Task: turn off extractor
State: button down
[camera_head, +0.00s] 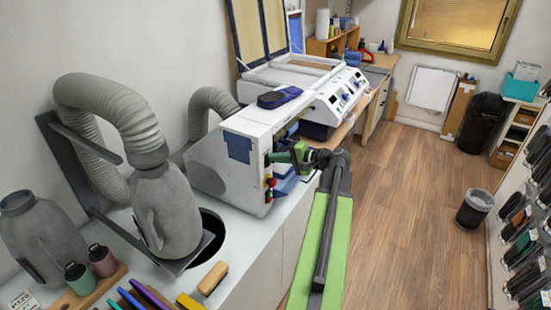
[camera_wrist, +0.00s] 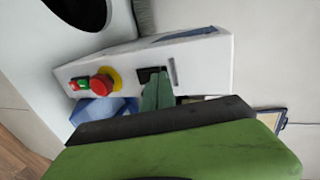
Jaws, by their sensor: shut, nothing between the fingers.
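A white machine box (camera_head: 237,150) with a grey hose behind it stands on the counter, and its narrow control panel faces the aisle. In the wrist view the panel (camera_wrist: 135,72) carries a red emergency knob on a yellow collar (camera_wrist: 102,83), a red and green button pair (camera_wrist: 78,84) and a black switch (camera_wrist: 150,74). My gripper (camera_wrist: 157,78) is shut and empty, its green fingertips over the black switch and partly hiding it. I cannot tell whether they touch or how the switch is set. In the head view my gripper (camera_head: 296,153) is at the panel's upper part.
A grey nozzle (camera_head: 168,212) with a thick hose (camera_head: 112,103) stands left on the white counter, near a round dark opening. A blue item (camera_head: 279,97) lies on the machine. Bottles and coloured tools sit at the front left.

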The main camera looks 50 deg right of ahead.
jog(key=p+v, duration=0.4)
jog(key=v, duration=0.9)
jog(key=shift+r, duration=0.3)
